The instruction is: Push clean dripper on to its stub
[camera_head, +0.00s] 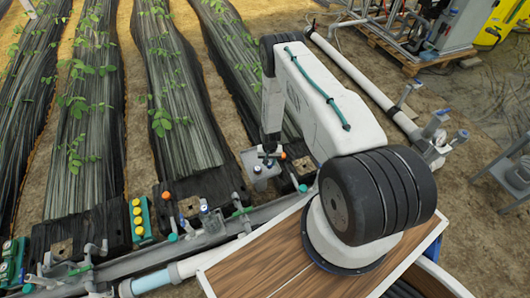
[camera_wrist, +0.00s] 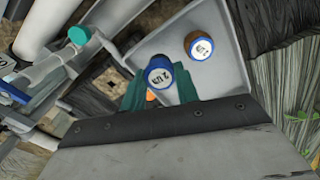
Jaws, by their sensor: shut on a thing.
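In the wrist view my gripper (camera_wrist: 158,88) has dark green fingers shut on a blue-topped dripper (camera_wrist: 160,72) marked "2 l/h". The dripper appears over the near edge of a grey tray (camera_wrist: 222,75); whether it touches the tray cannot be told. In the head view my gripper (camera_head: 268,156) is above the small grey tray (camera_head: 260,185) beside the pipe line. Which stub belongs to the dripper cannot be told.
A grey pipe (camera_head: 190,246) with several coloured valves and fittings runs along the bed ends. A teal cap (camera_wrist: 79,35) and a blue fitting (camera_wrist: 14,92) lie to the left in the wrist view. Dark covered plant beds (camera_head: 180,110) stretch away behind.

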